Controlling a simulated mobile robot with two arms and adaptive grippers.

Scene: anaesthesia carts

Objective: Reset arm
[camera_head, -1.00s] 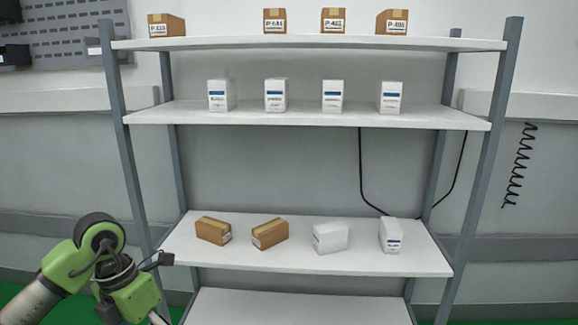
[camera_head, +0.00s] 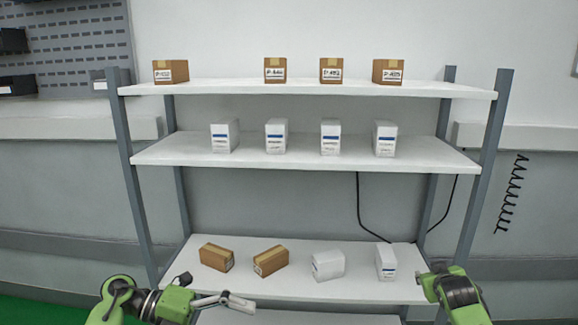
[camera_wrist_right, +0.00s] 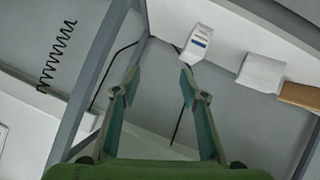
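My left gripper (camera_head: 228,302) shows in the head view at the lower left, in front of the low shelf's front edge. Its fingers point right and nothing shows in them; their gap is unclear from this side. My right arm (camera_head: 458,292) shows at the lower right, by the right end of the low shelf. In the right wrist view my right gripper (camera_wrist_right: 158,78) has its two fingers wide apart with nothing between them. A white box (camera_wrist_right: 197,43) lies beyond the fingertips, apart from them.
The low shelf (camera_head: 310,290) holds two brown boxes (camera_head: 217,257) and two white boxes (camera_head: 328,264). The middle shelf (camera_head: 300,161) holds several white boxes, the top shelf (camera_head: 320,88) several brown ones. Grey posts (camera_head: 487,165) stand at the sides, the right one near my right arm.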

